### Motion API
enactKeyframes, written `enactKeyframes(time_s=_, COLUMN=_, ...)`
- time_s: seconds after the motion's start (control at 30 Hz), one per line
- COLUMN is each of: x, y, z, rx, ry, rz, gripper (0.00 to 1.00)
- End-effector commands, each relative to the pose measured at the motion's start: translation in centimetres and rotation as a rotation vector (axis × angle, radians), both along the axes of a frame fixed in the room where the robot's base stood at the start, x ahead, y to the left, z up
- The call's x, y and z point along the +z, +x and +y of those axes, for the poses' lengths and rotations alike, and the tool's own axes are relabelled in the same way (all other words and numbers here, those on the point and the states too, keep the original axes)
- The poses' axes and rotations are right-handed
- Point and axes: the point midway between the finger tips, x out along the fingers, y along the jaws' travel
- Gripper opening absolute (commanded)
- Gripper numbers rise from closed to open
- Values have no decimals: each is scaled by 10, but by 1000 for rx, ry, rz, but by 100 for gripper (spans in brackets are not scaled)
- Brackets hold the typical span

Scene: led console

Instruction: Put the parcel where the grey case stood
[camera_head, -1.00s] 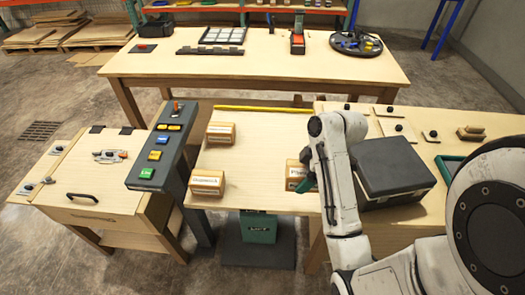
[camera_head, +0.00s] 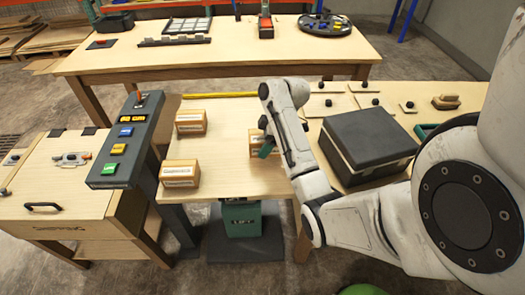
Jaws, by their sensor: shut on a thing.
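My gripper (camera_head: 264,147) is at the right part of the middle table and is shut on a brown cardboard box (camera_head: 254,137) with a white label. The arm and fingers hide much of this box, and I cannot tell whether it touches the tabletop. Two similar labelled boxes stand apart on the left of that table, one at the back (camera_head: 190,122) and one in front (camera_head: 180,174). The grey case (camera_head: 368,140), dark with a pale band, stands on the right table, to the right of my gripper.
A console (camera_head: 125,140) with coloured buttons stands left of the middle table (camera_head: 225,150). A yellow rod (camera_head: 220,95) lies along its back edge. Small black-knobbed plates (camera_head: 330,102) lie behind the case. The middle of the table between the boxes is clear.

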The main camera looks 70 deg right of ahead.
Motion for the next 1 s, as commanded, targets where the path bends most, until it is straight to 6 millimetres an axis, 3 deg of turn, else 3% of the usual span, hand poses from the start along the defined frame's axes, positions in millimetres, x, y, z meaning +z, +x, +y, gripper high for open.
enactKeyframes(time_s=0.17, x=-8, y=5, z=-6, rx=0, ry=-1, rz=0, gripper=30)
enactKeyframes(time_s=0.43, x=-38, y=6, z=-7, rx=0, ry=0, rz=1, gripper=30)
enactKeyframes(time_s=0.87, x=-46, y=7, z=-7, rx=1, ry=-1, rz=0, gripper=30)
enactKeyframes(time_s=0.9, x=-45, y=6, z=-7, rx=0, ry=0, rz=1, gripper=83)
enactKeyframes(time_s=1.0, x=-45, y=6, z=-7, rx=0, ry=0, rz=1, gripper=92)
